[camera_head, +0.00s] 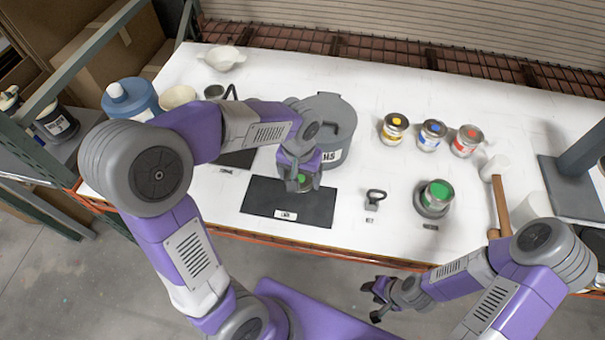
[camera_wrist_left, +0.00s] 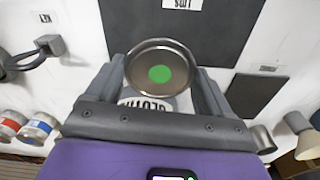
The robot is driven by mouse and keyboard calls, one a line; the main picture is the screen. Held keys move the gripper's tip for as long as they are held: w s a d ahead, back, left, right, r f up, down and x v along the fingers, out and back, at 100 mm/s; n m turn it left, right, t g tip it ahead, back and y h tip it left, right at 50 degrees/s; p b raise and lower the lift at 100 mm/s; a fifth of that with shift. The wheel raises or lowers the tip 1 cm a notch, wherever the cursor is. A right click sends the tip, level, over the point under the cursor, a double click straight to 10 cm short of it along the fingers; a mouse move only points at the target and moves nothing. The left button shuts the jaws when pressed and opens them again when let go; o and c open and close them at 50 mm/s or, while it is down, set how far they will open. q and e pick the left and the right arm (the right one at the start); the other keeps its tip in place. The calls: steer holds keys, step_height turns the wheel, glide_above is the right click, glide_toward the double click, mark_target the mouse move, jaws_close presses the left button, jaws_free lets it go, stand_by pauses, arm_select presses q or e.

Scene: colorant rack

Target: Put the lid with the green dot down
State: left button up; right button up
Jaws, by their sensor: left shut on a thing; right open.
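The lid with the green dot (camera_wrist_left: 160,72) is a round metal disc, dot facing up, between the fingers of my left gripper (camera_wrist_left: 160,85) in the left wrist view. In the head view the left gripper (camera_head: 302,184) is shut on the lid over the black mat (camera_head: 262,200), near its upper right part. The fingers partly hide the lid there; I cannot tell whether it touches the mat. An open can with green inside (camera_head: 438,194) stands on a round grey base to the right. My right gripper (camera_head: 374,299) is open and empty, in front of the table's front edge.
A grey bin (camera_head: 336,130) stands just behind the left gripper. Three lidded cans with yellow (camera_head: 394,130), blue (camera_head: 431,137) and red (camera_head: 466,143) dots stand farther back. A small dark tool (camera_head: 374,198) lies right of the mat, and a mallet (camera_head: 498,185) lies at right.

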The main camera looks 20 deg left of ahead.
arm_select(q)
steer(key=shift+w+f, duration=0.1)
steer(key=shift+f, duration=0.25)
steer(key=b, duration=0.1)
glide_above(300, 200)
steer(key=f, duration=0.4)
steer(key=shift+s+f, duration=0.15)
steer(key=shift+s, duration=0.05)
step_height(300, 200, down, 4)
steer(key=shift+f+b, duration=0.25)
steer(key=shift+b, duration=0.3)
steer(key=shift+w, duration=0.2)
steer(key=shift+f, duration=0.15)
steer(key=o, duration=0.5)
steer(key=shift+f, duration=0.1)
steer(key=o, duration=0.4)
steer(key=shift+s, duration=0.1)
steer(key=shift+c, duration=0.2)
steer(key=shift+d, duration=0.1)
